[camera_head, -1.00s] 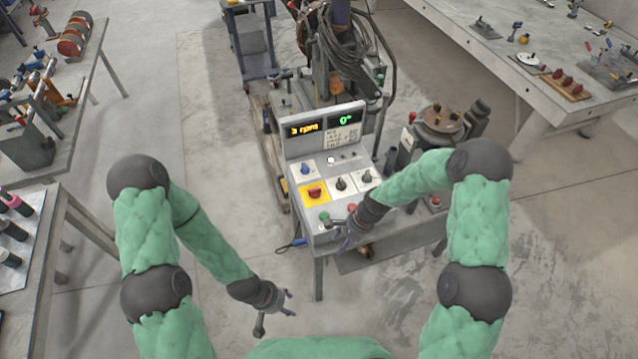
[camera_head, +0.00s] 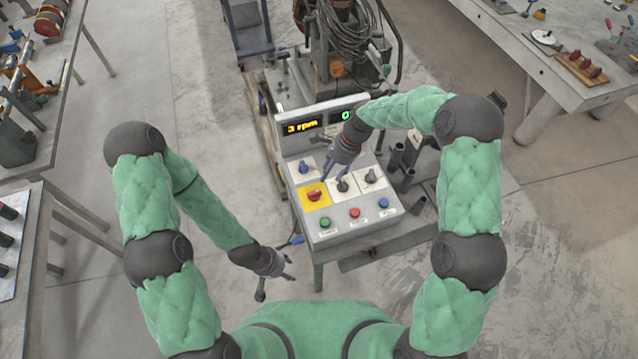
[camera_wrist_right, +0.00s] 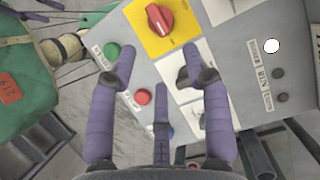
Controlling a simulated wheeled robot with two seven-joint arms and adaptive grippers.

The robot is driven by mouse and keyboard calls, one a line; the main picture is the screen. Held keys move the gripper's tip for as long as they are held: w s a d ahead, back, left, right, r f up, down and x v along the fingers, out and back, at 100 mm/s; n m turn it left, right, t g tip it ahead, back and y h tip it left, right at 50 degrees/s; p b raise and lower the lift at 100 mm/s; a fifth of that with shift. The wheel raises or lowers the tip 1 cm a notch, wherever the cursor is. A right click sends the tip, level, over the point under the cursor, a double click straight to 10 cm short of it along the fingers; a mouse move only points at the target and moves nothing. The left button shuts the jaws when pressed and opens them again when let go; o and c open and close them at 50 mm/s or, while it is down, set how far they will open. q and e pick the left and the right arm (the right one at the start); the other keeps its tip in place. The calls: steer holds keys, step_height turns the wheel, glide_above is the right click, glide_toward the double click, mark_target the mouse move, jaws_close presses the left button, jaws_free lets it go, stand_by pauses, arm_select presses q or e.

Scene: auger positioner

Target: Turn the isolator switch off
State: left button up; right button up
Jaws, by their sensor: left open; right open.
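The isolator switch (camera_head: 314,195) is a red rotary knob on a yellow plate, on the sloped face of the control panel (camera_head: 345,225). It also shows at the top of the right wrist view (camera_wrist_right: 160,19), with its grip bar tilted slightly from the plate's long direction. My right gripper (camera_head: 334,176) is open and empty over the panel, just up and right of the switch, not touching it. In the right wrist view its spread fingers (camera_wrist_right: 157,70) partly hide the panel beside a black knob. My left gripper (camera_head: 280,268) is open and empty, low, left of the panel stand.
Orange digits read "3 rpm" on the display (camera_head: 302,127). A machine with coiled hoses (camera_head: 345,45) stands behind.

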mark_target(318, 192)
steer(key=x, duration=1)
steer(key=shift+s, duration=0.1)
steer(key=shift+r, duration=0.1)
jaws_close()
